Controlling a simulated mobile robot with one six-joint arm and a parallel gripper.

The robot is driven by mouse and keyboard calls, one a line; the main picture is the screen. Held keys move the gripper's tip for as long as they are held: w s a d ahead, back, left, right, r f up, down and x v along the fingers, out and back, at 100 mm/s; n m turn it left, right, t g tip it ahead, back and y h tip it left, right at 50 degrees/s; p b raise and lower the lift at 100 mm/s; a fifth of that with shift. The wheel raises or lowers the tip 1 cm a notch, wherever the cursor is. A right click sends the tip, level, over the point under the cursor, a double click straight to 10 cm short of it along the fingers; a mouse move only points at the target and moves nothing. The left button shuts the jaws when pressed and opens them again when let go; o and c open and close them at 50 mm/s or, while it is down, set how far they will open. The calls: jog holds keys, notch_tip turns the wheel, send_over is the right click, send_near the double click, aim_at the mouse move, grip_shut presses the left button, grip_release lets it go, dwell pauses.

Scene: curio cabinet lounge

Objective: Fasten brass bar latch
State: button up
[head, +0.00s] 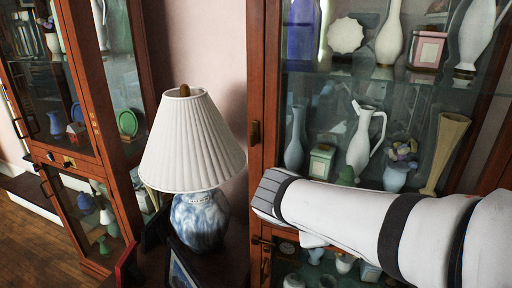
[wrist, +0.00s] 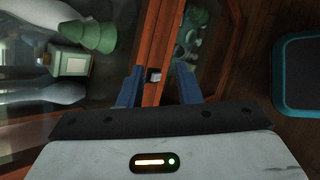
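The right cabinet (head: 256,70) has wooden frames and glass doors. A small brass fitting (head: 262,241) shows on its frame below my arm; I cannot tell for sure that it is the bar latch. In the wrist view my gripper (wrist: 160,70) is open, its two blue fingers apart. A small pale metallic piece (wrist: 153,76) on the wooden frame (wrist: 160,40) lies between them in the picture. I cannot tell whether the fingers touch it. In the head view my white arm reaches in from the right, and the fingertips are hidden.
A table lamp (head: 192,140) with a pleated shade stands left of my arm, with dark picture frames (head: 181,271) near it. Another glass cabinet (head: 120,80) is at the left, with a brass fitting (head: 69,163). Vases and boxes fill the shelves behind glass.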

jog(key=w+a+r+n+t+h+b, duration=0.1)
jog(key=w+a+r+n+t, duration=0.4)
jog(key=a+n, duration=0.2)
jog(key=n+t+y+b, duration=0.1)
jog(key=n+t+b, duration=0.1)
jog(key=n+t, duration=0.5)
send_near(251, 138)
jog(key=n+g, duration=0.1)
jog(key=shift+n+y, duration=0.3)
jog(key=x, duration=0.5)
jog(key=r+x, duration=0.1)
jog(key=x, duration=0.2)
jog(key=shift+w+d+p, duration=0.2)
jog(key=shift+p, duration=0.2)
jog(key=shift+w+d, duration=0.15)
jog(key=shift+w, duration=0.25)
jog(key=shift+c, duration=0.4)
jog(key=shift+s+r, duration=0.1)
jog(key=shift+s, duration=0.1)
grip_shut()
